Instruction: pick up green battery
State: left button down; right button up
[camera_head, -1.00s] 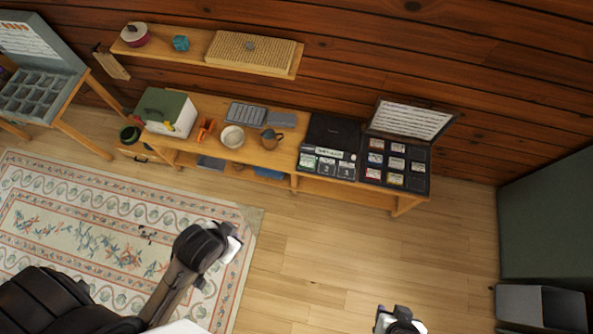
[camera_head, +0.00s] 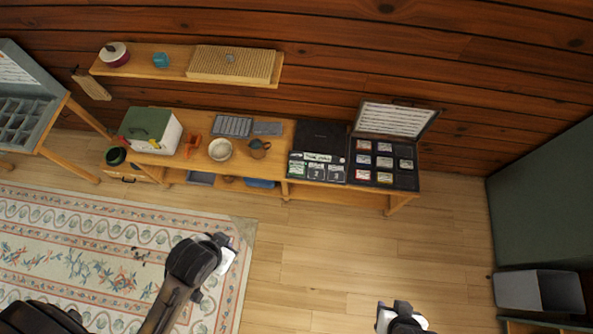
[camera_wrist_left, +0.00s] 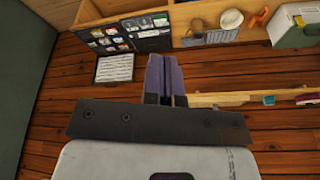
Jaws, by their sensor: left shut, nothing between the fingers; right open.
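My left gripper (camera_head: 225,256) is over the rug's edge, well in front of the bench. In the left wrist view its fingers (camera_wrist_left: 166,72) are shut and empty, with the cases beyond. My right gripper (camera_head: 402,320) is open and empty over the floor at the bottom.
The wooden bench also bears a green-lidded box (camera_head: 150,130), a bowl (camera_head: 220,149) and a mug (camera_head: 259,148). A wall shelf (camera_head: 180,72) is above. A grey bin (camera_head: 540,292) stands at lower right. The floor before the bench is clear.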

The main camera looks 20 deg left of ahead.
pick_arm(q)
jog(key=shift+d, duration=0.2)
jog(key=c, duration=1.7)
grip_release()
jog(key=o, duration=1.2)
jog(key=shift+a, duration=0.2)
jog(key=o, duration=0.5)
jog(key=shift+d, duration=0.15)
